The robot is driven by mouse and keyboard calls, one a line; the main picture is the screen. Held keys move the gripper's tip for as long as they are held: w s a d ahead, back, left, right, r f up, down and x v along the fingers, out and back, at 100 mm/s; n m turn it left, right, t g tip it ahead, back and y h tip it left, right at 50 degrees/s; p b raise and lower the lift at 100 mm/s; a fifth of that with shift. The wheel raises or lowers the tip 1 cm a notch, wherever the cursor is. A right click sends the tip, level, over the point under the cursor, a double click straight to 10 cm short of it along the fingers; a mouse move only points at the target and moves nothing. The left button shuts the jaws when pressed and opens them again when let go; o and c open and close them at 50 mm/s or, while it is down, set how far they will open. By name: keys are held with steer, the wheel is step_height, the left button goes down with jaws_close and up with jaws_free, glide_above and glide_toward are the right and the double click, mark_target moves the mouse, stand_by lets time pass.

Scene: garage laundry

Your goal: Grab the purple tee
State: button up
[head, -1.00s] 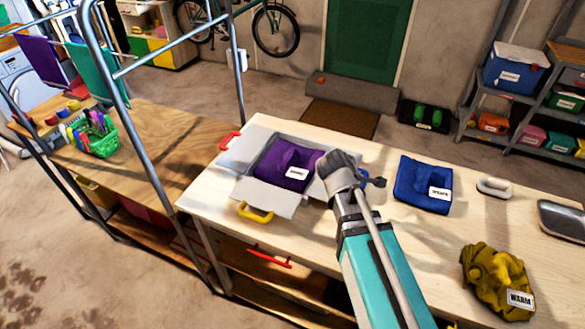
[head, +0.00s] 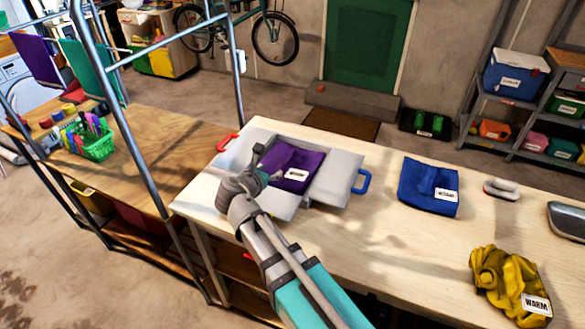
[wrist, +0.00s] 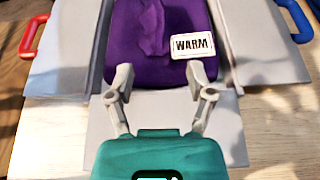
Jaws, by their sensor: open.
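The purple tee (head: 298,164) lies folded in the middle of a grey board with side flaps (head: 338,180) on the light wooden table. In the wrist view, the purple tee (wrist: 150,40) shows a raised fold and a white label reading WARM (wrist: 193,45). My gripper (head: 262,166) is at the tee's near left side in the head view. In the wrist view, my gripper (wrist: 160,80) is open, its two fingers apart at the tee's near edge. Nothing is held between them. I cannot tell whether the fingertips touch the cloth.
The board has a red handle (head: 227,142) and a blue handle (head: 361,181). A blue folded cloth (head: 425,185) and a crumpled yellow cloth (head: 497,280) lie to the right. A metal frame (head: 150,140) rises on the left.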

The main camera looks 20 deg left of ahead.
steer(key=shift+s+a, duration=0.1)
steer(key=shift+a, duration=0.05)
steer(key=b, duration=0.3)
glide_toward(287, 158)
steer(key=shift+x, duration=2.35)
steer(key=shift+b+x, duration=1.15)
steer(key=shift+x, duration=1.5)
steer(key=shift+c, duration=0.2)
jaws_close()
